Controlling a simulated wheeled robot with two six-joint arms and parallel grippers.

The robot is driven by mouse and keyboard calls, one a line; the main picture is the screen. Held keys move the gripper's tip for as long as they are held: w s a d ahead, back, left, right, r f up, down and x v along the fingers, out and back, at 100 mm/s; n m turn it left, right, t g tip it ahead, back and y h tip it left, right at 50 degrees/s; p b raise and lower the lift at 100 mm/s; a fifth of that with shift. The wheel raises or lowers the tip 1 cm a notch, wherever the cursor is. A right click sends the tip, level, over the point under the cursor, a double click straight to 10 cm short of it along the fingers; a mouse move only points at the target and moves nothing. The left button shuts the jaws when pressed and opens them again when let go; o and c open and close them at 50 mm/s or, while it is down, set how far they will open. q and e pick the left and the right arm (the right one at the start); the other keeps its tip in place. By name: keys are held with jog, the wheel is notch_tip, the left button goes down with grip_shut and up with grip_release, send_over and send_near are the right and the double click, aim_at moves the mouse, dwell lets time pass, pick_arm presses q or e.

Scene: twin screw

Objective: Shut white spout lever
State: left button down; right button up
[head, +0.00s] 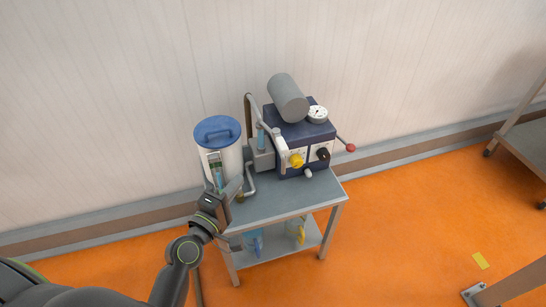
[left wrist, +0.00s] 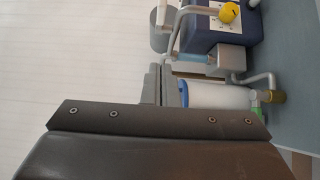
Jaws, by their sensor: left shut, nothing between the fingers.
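A white container with a blue lid (head: 218,130) stands at the left of a grey trolley. It also shows in the left wrist view (left wrist: 220,97), lying sideways in that picture. A pale upright piece (head: 282,159) beside the yellow knob looks lever-like. I cannot tell whether it is the white spout lever. My right gripper is not in view.
The grey trolley top (head: 288,203) is bare at its front. A red-ball lever (head: 350,147) sticks out at the machine's right. Jugs stand on the lower shelf (head: 272,247). The wall is close behind. Another table (head: 528,140) stands far right on the orange floor.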

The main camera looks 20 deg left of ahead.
pick_arm(q)
jog(key=shift+w, duration=0.15)
jog(key=p, duration=0.3)
send_near(278, 145)
jog(key=w, duration=0.5)
jog(key=shift+w+d+f, duration=0.25)
jog(key=shift+w+d, duration=0.2)
